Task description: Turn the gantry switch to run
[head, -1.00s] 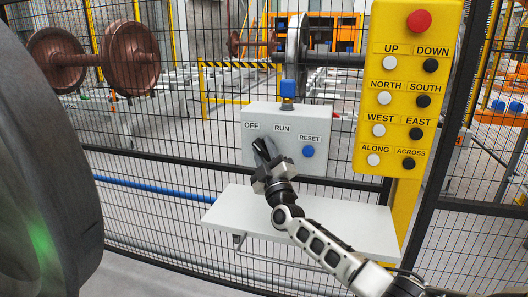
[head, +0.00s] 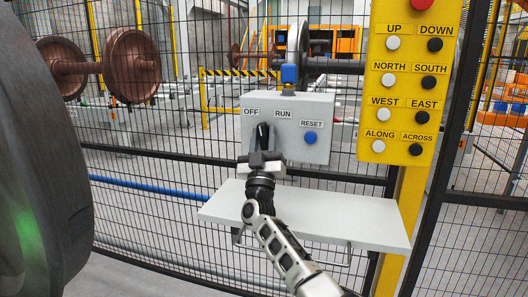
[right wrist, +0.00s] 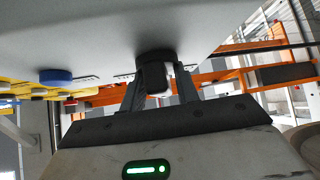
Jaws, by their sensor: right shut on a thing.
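The grey control box (head: 312,110) hangs at the fence, with labels OFF, RUN and RESET. Its black switch knob (right wrist: 154,60) stands below OFF and RUN. My right gripper (head: 262,138) is at the box front with its two dark fingers on either side of the knob, shut on it. The right wrist view shows the fingers (right wrist: 160,92) reaching up to the knob under the box face. In the head view the fingers largely cover the knob and point nearly straight up, between OFF and RUN. My left gripper is not in view.
A blue RESET button (head: 310,138) sits right of the knob, and a blue-topped part (head: 289,74) on the box. A yellow button panel (head: 408,110) stands to the right. A grey shelf (head: 340,222) juts out below. Black mesh fence (head: 160,165) stands behind.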

